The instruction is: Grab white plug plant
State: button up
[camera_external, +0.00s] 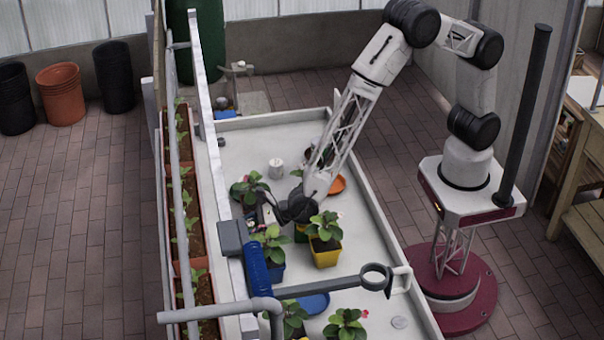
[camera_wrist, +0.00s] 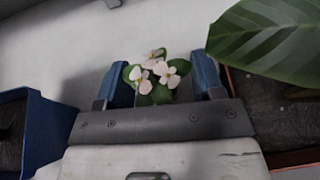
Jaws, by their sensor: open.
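The white plug plant (camera_wrist: 155,78) shows in the wrist view as a small cluster of white flowers with green leaves. My gripper (camera_wrist: 161,66) is open, with one blue finger on each side of the flowers. The fingers look apart from the plant, and its lower part is hidden behind the gripper's grey bar. In the external view my gripper (camera_external: 281,210) is low over the white table among potted plants. The plug plant cannot be made out clearly there.
A yellow pot (camera_external: 326,255) with a leafy plant stands just right of my gripper. A blue pot (camera_external: 272,271) is close below it. In the wrist view a blue pot (camera_wrist: 45,130) is at left and a big leaf (camera_wrist: 275,38) overhangs at right. A grey pipe (camera_external: 330,286) crosses the table's front.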

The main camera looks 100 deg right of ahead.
dwell(0.3)
jog(key=c, duration=1)
jog(key=shift+r, duration=5)
